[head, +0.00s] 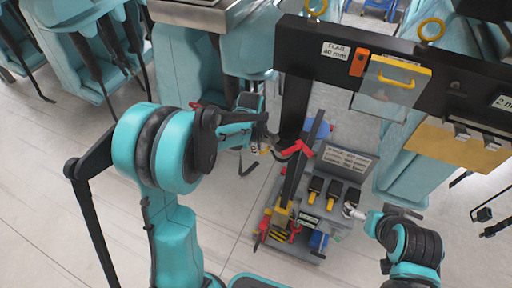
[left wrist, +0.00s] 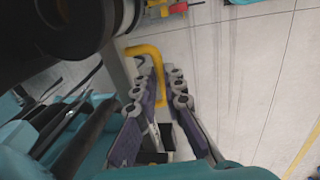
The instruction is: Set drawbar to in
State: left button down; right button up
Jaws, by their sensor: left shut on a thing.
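My left gripper (head: 264,140) is beside the dark post of the machine, left of a red lever-like part (head: 296,150). In the left wrist view its two fingers (left wrist: 160,105) are closed around a bent yellow bar (left wrist: 144,50), which runs down between them. In the head view the gripper hides most of what it holds. I cannot tell from the pictures whether this bar is the drawbar, or its in or out position. My right gripper (head: 358,212) is low at the right, near the grey console; its fingers are too small to read.
The grey console (head: 345,160) carries several black slots with yellow handles. A black beam (head: 440,75) with a "FLAG 40 mm" label, orange part (head: 358,62) and yellow-handled panel (head: 392,80) crosses above. Red and yellow parts (head: 280,225) sit low.

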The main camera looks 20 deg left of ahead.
pick_arm(q)
jog(key=shift+w, duration=0.1)
jog(key=c, duration=1.8)
grip_release()
jog(key=shift+o, duration=1)
jog(key=shift+w+d, duration=0.1)
notch_tip(320, 180, up, 12)
jog(key=s, duration=0.2)
jog(key=shift+s+f, duration=0.15)
